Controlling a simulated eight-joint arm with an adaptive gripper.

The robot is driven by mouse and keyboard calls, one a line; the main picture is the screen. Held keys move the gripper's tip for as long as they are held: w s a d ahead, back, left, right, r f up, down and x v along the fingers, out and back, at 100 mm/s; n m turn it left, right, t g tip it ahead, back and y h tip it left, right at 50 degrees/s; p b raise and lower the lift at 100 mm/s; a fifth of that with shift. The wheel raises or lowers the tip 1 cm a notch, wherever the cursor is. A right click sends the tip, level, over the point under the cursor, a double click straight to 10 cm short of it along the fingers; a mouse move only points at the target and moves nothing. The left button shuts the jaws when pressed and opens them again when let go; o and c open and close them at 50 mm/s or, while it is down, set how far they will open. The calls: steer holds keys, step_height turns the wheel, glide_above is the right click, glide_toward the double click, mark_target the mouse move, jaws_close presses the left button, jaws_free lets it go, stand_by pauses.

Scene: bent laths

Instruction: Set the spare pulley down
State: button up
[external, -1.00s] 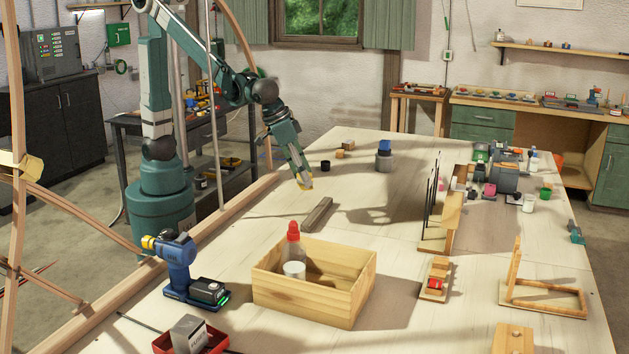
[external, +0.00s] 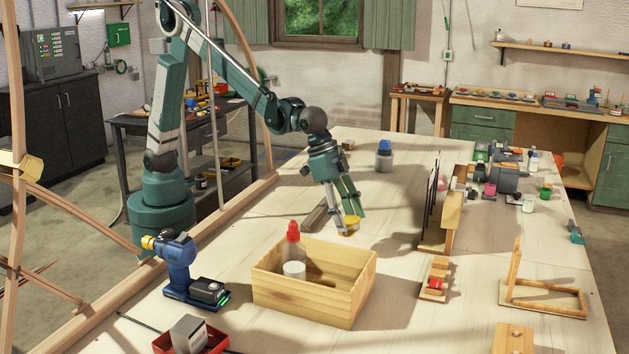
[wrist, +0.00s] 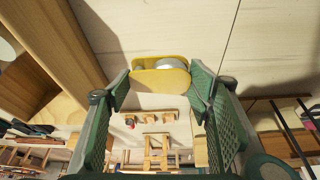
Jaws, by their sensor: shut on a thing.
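My gripper (external: 347,221) is shut on a small yellow piece with a grey round part, which looks like the spare pulley (external: 350,224). In the wrist view the pulley (wrist: 160,78) sits between the two green fingertips (wrist: 160,80). In the external view it hangs low over the pale tabletop (external: 390,222), just behind the open wooden box (external: 310,294). I cannot tell whether the pulley touches the table. My fingers hide part of it.
The box holds a red-capped bottle (external: 293,252). A grey-brown block (external: 317,215) lies left of my gripper. A wooden rack with dark upright rods (external: 447,222) stands to the right. Bare table lies between my gripper and that rack.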

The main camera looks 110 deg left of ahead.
steer(key=w+d+m, duration=0.1)
steer(key=w, duration=0.1)
steer(key=w+d+f+m, duration=0.1)
steer(key=w, duration=0.1)
steer(key=w+d+f+m+h, duration=0.1)
steer(key=w, duration=0.2)
steer(key=shift+d, duration=0.35)
steer(key=shift+f, duration=0.1)
steer(key=shift+f+b, duration=0.7)
steer(key=shift+f, duration=1.75)
steer(key=shift+f, duration=0.1)
steer(key=o, duration=1)
